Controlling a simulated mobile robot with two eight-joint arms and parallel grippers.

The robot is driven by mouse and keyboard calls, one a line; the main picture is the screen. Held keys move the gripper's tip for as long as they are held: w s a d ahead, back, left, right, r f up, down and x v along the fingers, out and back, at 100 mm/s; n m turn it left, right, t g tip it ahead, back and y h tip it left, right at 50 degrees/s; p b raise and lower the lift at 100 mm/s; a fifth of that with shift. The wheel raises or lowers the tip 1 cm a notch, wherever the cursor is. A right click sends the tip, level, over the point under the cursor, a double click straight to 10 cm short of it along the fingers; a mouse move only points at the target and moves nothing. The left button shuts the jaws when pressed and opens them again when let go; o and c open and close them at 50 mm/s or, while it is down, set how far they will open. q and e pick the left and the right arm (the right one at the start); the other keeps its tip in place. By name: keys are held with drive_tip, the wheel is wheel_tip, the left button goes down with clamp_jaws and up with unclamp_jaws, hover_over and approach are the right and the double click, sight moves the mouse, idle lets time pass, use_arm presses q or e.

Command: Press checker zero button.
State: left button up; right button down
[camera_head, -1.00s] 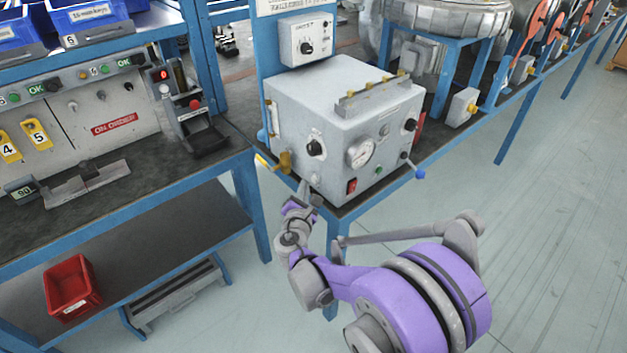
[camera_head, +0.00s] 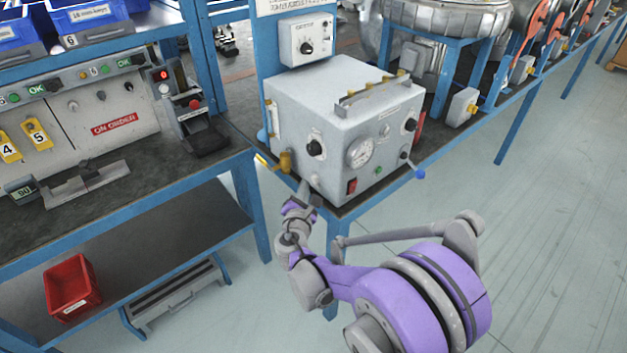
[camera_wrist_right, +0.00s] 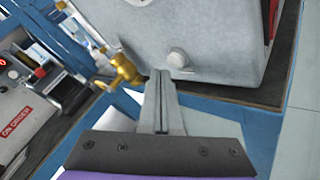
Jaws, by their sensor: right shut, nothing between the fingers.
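The grey box with a round gauge (camera_head: 360,151) stands on the blue-framed bench; I take it as the checker. In the right wrist view a plain round grey button (camera_wrist_right: 178,58) sticks out of its face. No zero label is readable. My right gripper (camera_head: 304,187) is at the box's lower left front corner, its fingers pointing up towards the box. In the wrist view the closed fingertips (camera_wrist_right: 161,76) are just below and left of the grey button. Whether they touch the face cannot be told. My left gripper is not in view.
A brass valve (camera_wrist_right: 122,72) sits close left of the fingertips. The box also has a red switch (camera_head: 351,186), black knobs and a blue-tipped lever (camera_head: 420,174). A stand with a red button (camera_head: 195,104) is on the left bench. Open floor lies right.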

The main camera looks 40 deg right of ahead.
drive_tip(key=shift+d, duration=0.15)
idle(0.7)
drive_tip(key=shift+d, duration=0.3)
drive_tip(key=shift+d, duration=0.35)
idle(0.6)
drive_tip(key=shift+a, duration=0.8)
drive_tip(key=shift+s+a, duration=0.2)
drive_tip(key=shift+a, duration=2.3)
drive_tip(key=shift+s, duration=0.1)
